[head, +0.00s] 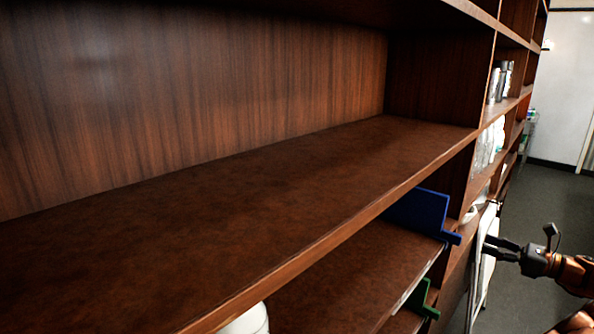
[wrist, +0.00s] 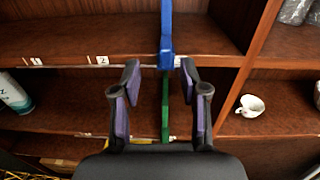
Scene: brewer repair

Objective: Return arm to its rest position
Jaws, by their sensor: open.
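My gripper (head: 500,249) shows at the right in the head view, in front of the shelving and over the floor side. In the wrist view my gripper (wrist: 160,98) has its two dark fingers with purple pads spread apart, with nothing held between them. Behind the gap stand a blue divider (wrist: 166,35) and, below it, a green divider (wrist: 166,105). In the head view the blue divider (head: 418,211) and the green divider (head: 421,297) stick out past the shelf edges. Whether the fingers touch the green divider cannot be told.
A brown wooden shelf unit (head: 240,215) fills most of the head view; its wide shelf is bare. A white cup (wrist: 250,106) sits on a shelf at the right of the wrist view, a white bottle (wrist: 14,93) at the left. Dark floor (head: 540,190) is open at the right.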

